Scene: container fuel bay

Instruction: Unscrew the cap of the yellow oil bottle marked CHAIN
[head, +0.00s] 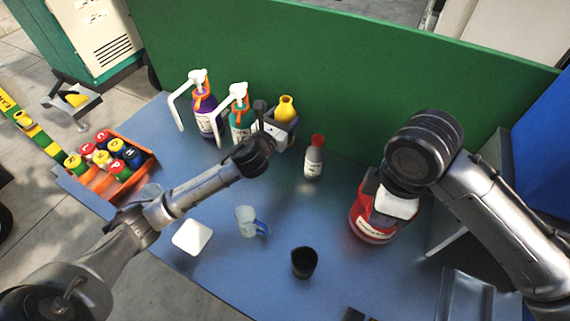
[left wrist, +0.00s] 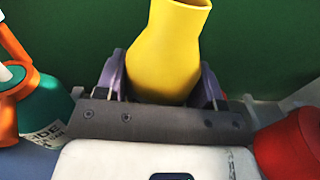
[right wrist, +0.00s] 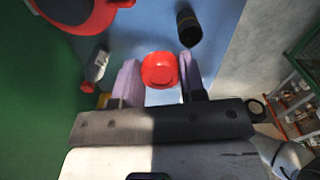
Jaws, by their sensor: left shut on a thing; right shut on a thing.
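The yellow bottle (head: 286,107) is at the back of the bench by the green wall. My left gripper (head: 279,124) is shut around it. In the left wrist view the yellow bottle (left wrist: 165,50) stands between the fingers, its narrowed top showing no cap. Its marking is hidden. My right gripper (right wrist: 160,72) is well to the right of the bottle, in front of the red container. It is shut on a round red cap (right wrist: 160,70), which shows between its fingers in the right wrist view. In the head view this cap cannot be made out.
A grey bottle with a red top (head: 314,160) stands between the arms. A red container (head: 366,228) is behind my right gripper. Pump bottles (head: 204,110), a clear mug (head: 246,220), a black cup (head: 304,263) and an orange crate (head: 140,170) stand on the blue bench.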

